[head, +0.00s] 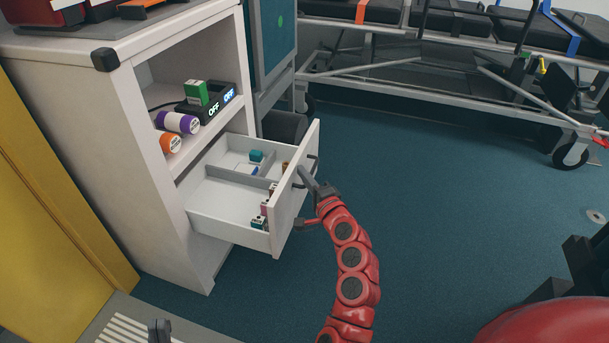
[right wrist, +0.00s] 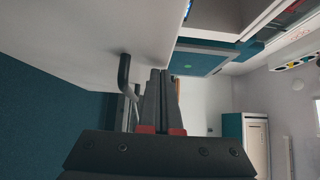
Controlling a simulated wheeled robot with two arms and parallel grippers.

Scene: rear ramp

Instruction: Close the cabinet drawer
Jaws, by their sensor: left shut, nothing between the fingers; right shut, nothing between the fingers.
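The white cabinet drawer (head: 225,205) is pulled out of the white cabinet (head: 135,130) in the head view. Small boxes and other small items lie in its compartments. A dark handle (head: 313,157) is on its front panel; the handle also shows in the right wrist view (right wrist: 124,75). My right gripper (head: 307,179) is at the drawer's front panel, close beside the handle. In the right wrist view its fingers (right wrist: 160,85) are together with nothing between them; I cannot tell whether they touch the panel. My left gripper (head: 160,330) barely shows at the bottom left, shut and empty.
An open shelf above the drawer holds a green box (head: 196,92), purple and orange rolls (head: 177,122) and a dark device with lit OFF labels. A yellow panel (head: 60,190) stands left. A wheeled stretcher (head: 440,70) is at the back. The blue floor right of the drawer is clear.

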